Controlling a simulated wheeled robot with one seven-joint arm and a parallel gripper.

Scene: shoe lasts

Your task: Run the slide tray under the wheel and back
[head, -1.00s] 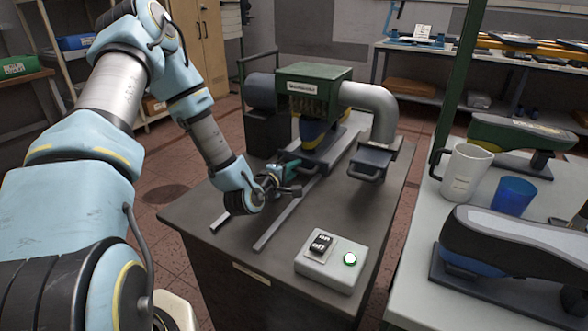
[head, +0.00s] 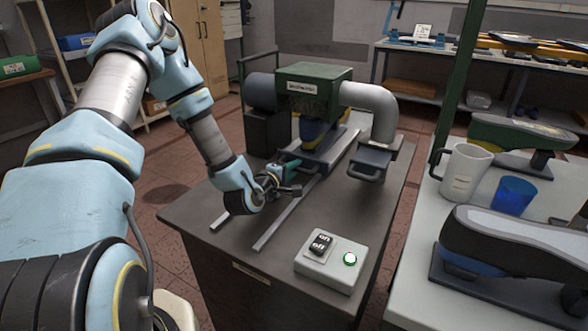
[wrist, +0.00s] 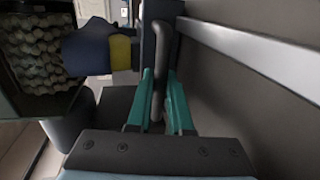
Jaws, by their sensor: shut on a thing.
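My gripper (head: 291,172) has its green fingers shut on the upright dark handle (wrist: 160,60) at the near end of the slide tray (head: 308,166). The fingers (wrist: 158,100) stand on both sides of the handle in the wrist view. The tray lies on the bench between metal rails. A blue last with a yellow part (wrist: 120,50) is above the tray, and its blue side (head: 312,130) shows under the wheel's green housing (head: 313,80). The bristly wheel (wrist: 38,60) is beside the last in the wrist view; I cannot tell whether they touch.
A switch box (head: 330,262) with a lit green lamp sits at the bench's front right. A grey pipe (head: 378,108) curves down right of the housing. A side table holds a white jug (head: 465,172), a blue cup (head: 513,194) and shoe-shaped pieces. Two rails (head: 285,213) run forward over clear benchtop.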

